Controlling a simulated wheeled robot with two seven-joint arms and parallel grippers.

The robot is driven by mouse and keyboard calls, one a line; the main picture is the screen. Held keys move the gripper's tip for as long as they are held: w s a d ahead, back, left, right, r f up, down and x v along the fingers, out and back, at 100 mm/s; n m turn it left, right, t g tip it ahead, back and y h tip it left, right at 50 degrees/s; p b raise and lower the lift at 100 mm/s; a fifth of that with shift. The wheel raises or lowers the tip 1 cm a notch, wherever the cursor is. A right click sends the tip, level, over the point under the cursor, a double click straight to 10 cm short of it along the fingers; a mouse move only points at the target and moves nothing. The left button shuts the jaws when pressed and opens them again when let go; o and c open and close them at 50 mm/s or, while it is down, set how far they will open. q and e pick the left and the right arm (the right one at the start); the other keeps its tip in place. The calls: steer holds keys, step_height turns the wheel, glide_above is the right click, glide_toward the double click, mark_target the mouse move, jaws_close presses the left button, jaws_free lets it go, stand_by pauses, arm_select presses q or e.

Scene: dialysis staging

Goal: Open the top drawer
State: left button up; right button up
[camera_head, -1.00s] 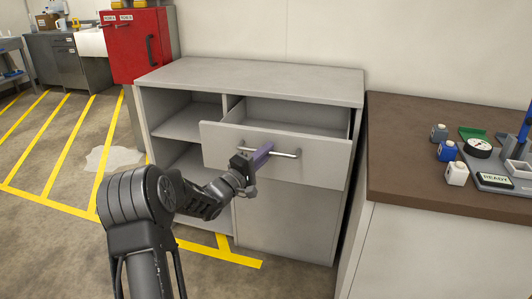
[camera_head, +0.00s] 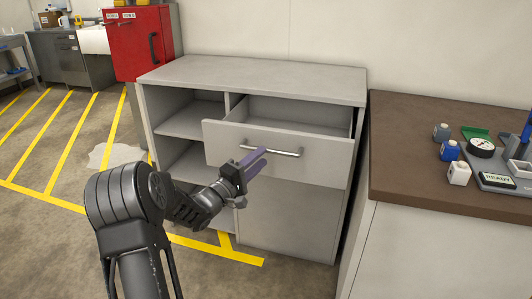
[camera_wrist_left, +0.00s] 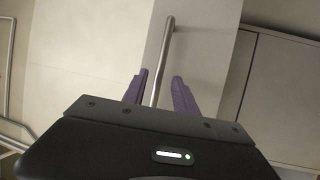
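The top drawer (camera_head: 228,140) of the grey cabinet (camera_head: 200,72) stands pulled out, with its inside showing from above. Its metal bar handle (camera_head: 285,152) runs across the drawer front. My left gripper (camera_head: 255,163) is in front of the left end of the handle, its purple fingers pointing at the drawer front. In the left wrist view the two fingers (camera_wrist_left: 160,92) are apart, with the handle (camera_wrist_left: 167,50) seen between and beyond them. They do not grip it. My right gripper is not in view.
Open shelves (camera_head: 190,122) are left of the drawer, and a closed grey door (camera_head: 290,215) is below it. A brown-topped counter (camera_head: 410,160) with small bottles and a gauge stands close on the right. A red cabinet (camera_head: 135,45) is at the back left.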

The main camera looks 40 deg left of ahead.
arm_select(q)
steer(key=s, duration=0.3)
steer(key=shift+a+f, duration=0.1)
steer(key=shift+f, duration=0.2)
stand_by(0.3)
